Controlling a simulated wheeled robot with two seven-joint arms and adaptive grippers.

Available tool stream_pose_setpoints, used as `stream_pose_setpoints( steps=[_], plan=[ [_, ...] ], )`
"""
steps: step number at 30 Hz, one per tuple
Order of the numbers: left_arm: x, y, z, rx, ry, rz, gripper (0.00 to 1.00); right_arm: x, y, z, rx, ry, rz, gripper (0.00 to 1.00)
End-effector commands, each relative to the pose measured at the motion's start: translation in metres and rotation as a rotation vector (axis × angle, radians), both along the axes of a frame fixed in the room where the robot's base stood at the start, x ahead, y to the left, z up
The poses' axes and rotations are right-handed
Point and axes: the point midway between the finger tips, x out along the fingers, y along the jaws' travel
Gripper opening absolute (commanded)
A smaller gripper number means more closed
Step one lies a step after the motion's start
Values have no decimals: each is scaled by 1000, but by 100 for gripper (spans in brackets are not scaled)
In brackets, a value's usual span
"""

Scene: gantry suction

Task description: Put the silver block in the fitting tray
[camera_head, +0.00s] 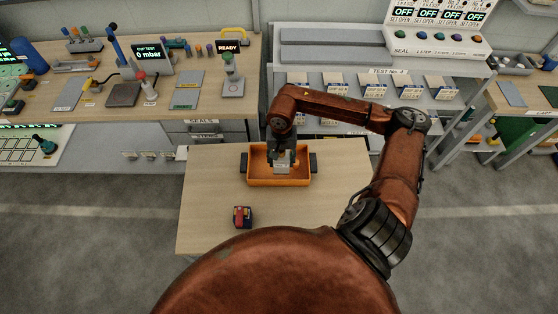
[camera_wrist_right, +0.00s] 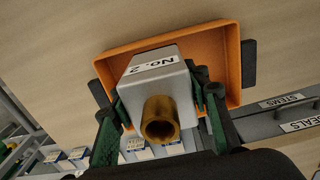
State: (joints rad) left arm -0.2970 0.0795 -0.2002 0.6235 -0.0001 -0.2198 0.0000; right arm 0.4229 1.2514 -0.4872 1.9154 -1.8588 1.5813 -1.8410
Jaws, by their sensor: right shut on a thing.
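The silver block (camera_wrist_right: 157,80) has a "No. 2" label and a brass tube on its near end in the right wrist view. It also shows as a small light block in the head view (camera_head: 282,164). My right gripper (camera_head: 281,150) is shut on it, with the green-and-black fingers on either side of the block in the wrist view (camera_wrist_right: 160,105). The block is over the inside of the orange tray (camera_head: 260,181), which has black handles. I cannot tell whether the block touches the tray floor. My left gripper is not in view.
A small red and dark blue object (camera_head: 242,217) lies on the wooden table (camera_head: 335,190) in front of the tray. The table is clear right of the tray. A bench (camera_head: 208,104) with gauges and tools stands behind left, and a shelf rack (camera_head: 370,62) behind right.

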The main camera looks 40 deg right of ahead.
Motion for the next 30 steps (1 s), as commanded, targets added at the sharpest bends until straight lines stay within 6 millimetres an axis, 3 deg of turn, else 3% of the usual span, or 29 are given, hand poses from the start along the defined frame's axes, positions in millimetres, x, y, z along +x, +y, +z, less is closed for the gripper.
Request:
stream_pose_setpoints(
  steps=[6, 10, 17, 24, 30],
  plan=[
    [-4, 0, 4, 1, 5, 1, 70, 29, -15, -36, 4, 0, -2, 0],
    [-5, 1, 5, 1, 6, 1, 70, 39, -21, -49, 3, -1, 0, 0],
    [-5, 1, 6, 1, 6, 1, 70, 46, -26, -60, 2, -2, 0, 0],
    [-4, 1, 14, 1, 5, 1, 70, 46, -26, -88, 4, 0, 0, 0],
    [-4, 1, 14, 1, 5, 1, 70, 47, -27, -91, 1, -2, 1, 0]
  ],
)
